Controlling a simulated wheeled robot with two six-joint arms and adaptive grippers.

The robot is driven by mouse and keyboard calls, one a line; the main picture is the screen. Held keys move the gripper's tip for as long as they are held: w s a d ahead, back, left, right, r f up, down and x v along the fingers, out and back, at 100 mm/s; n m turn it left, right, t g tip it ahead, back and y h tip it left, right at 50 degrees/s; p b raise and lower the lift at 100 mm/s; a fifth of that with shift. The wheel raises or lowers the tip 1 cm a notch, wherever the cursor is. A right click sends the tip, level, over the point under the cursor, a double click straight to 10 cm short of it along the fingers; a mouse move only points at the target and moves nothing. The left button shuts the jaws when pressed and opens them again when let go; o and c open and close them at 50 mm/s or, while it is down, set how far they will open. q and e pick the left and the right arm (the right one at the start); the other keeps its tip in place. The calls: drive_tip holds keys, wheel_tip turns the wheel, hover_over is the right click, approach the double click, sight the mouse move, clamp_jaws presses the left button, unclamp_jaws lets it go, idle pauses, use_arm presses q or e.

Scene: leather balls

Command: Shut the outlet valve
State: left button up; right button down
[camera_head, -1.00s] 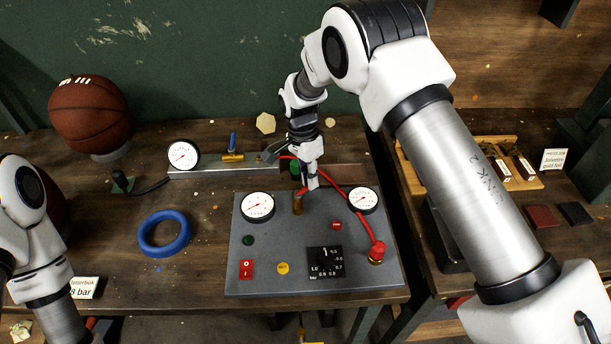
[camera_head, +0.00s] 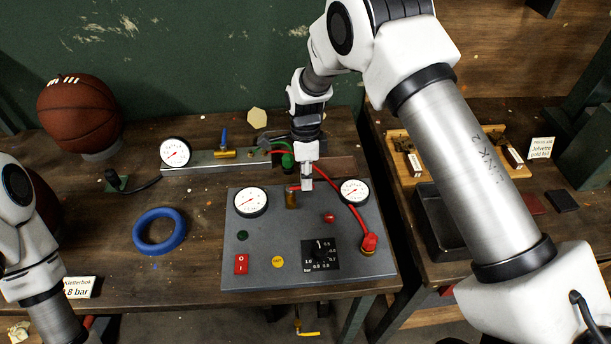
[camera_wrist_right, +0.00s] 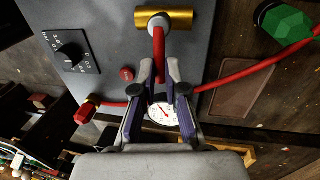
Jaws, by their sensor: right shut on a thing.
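The outlet valve I take to be the brass valve (camera_head: 291,200) with a red lever at the top of the grey panel (camera_head: 270,262), between two gauges. In the right wrist view its brass body (camera_wrist_right: 178,20) lies across the top, and the red lever (camera_wrist_right: 159,50) points down from it. My right gripper (camera_head: 307,186) is at this lever; in the wrist view its fingers (camera_wrist_right: 158,72) sit on either side of it, shut on it. The pressure gauge (camera_wrist_right: 165,112) shows partly behind the fingers. My left arm is at the left edge; its gripper is out of view.
Gauges (camera_head: 251,201) and (camera_head: 355,191), a black dial (camera_head: 320,255) and a red hose (camera_head: 352,213) crowd the panel. Behind it is a brass valve with a blue lever (camera_head: 224,142). A blue ring (camera_head: 159,231) and a basketball (camera_head: 79,113) are at left.

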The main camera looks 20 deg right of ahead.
drive_tip(key=shift+s+f, duration=0.25)
drive_tip(key=c, duration=1.3)
unclamp_jaws()
drive_tip(key=shift+o, duration=0.5)
drive_tip(key=shift+w+d, duration=0.1)
wheel_tip(320, 180, up, 12)
drive_tip(key=w, duration=0.2)
drive_tip(key=shift+w+d, duration=0.2)
drive_tip(key=shift+d, duration=0.15)
